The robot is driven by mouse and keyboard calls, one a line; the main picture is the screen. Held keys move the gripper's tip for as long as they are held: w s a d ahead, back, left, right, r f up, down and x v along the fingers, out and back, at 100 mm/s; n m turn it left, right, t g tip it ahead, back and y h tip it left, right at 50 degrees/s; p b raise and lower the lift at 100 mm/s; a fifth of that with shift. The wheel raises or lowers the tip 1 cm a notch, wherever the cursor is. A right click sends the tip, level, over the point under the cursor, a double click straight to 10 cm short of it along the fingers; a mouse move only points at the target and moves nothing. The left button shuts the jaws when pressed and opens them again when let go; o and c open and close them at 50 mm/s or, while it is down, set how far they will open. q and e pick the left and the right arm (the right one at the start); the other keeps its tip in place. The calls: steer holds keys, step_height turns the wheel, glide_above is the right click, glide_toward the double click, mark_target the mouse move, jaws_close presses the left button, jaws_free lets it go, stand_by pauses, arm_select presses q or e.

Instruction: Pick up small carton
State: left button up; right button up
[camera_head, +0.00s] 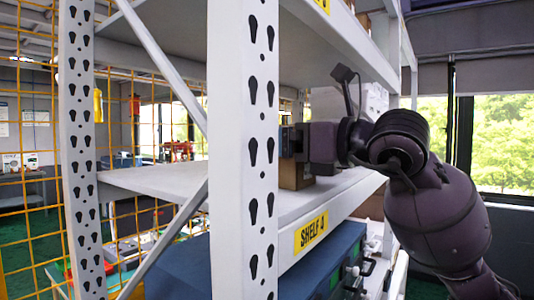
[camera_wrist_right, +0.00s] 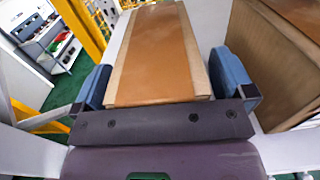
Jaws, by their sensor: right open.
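The small carton (camera_wrist_right: 158,55), brown with a tan top, lies between the two blue fingers of my right gripper (camera_wrist_right: 165,82) in the right wrist view. The fingers stand on either side of it with slight gaps. In the head view my right gripper (camera_head: 290,140) reaches in over the middle shelf, partly hidden by the white upright. A brown carton (camera_head: 296,174) shows just below it, partly hidden, and I cannot tell if it is the same one. My left gripper is not in view.
A larger brown box (camera_wrist_right: 275,60) stands close on the right in the wrist view. The white rack upright (camera_head: 243,150) and the upper shelf (camera_head: 330,45) crowd the arm. The left part of the middle shelf (camera_head: 160,180) is bare. A blue case (camera_head: 320,270) sits below.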

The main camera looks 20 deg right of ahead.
steer(key=c, duration=1.1)
steer(key=shift+r, duration=0.1)
steer(key=shift+r, duration=1.85)
steer(key=v, duration=1.8)
steer(key=shift+f+b, duration=0.2)
steer(key=shift+b, duration=0.15)
